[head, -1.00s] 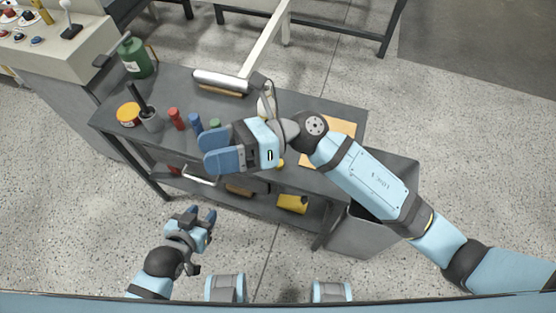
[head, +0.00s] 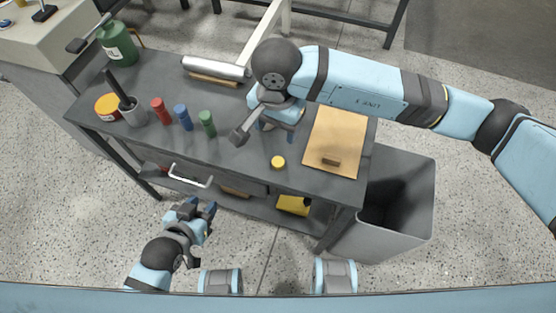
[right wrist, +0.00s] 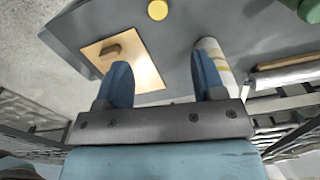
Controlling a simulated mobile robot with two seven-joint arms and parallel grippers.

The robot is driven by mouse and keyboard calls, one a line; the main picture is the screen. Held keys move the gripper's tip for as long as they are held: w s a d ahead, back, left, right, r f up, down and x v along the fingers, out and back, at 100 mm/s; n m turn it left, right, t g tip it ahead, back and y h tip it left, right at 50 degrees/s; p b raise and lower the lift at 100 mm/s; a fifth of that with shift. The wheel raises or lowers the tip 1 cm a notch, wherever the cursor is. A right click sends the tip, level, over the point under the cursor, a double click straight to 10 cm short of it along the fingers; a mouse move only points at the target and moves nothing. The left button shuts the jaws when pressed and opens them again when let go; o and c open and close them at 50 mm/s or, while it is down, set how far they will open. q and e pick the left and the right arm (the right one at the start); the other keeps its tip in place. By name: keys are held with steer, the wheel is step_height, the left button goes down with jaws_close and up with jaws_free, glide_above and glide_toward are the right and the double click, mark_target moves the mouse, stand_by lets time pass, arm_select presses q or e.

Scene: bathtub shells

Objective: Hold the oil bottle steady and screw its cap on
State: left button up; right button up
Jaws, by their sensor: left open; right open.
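The yellow cap (head: 278,162) lies on the dark bench top (head: 235,165), apart from my right gripper. It also shows at the top of the right wrist view (right wrist: 157,9). My right gripper (head: 277,128) is open above the bench, fingers down, with nothing clearly held. My left gripper (head: 201,212) is open and empty, low in front of the bench.
A tan board (head: 338,130) with a brown block (head: 331,162) lies at right. Red (head: 160,111), blue (head: 183,117) and green (head: 207,123) cylinders stand left of the cap. A roller (head: 215,68) lies at the back. A grey bin (head: 405,215) stands beside the bench.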

glide_above(278, 161)
step_height(278, 161, down, 9)
steer(key=shift+w+a+r, duration=0.1)
steer(key=shift+r, duration=0.1)
step_height(278, 161, down, 5)
steer(key=shift+f+b, duration=0.1)
steer(key=shift+b, duration=0.2)
stand_by(0.4)
steer(key=c, duration=1)
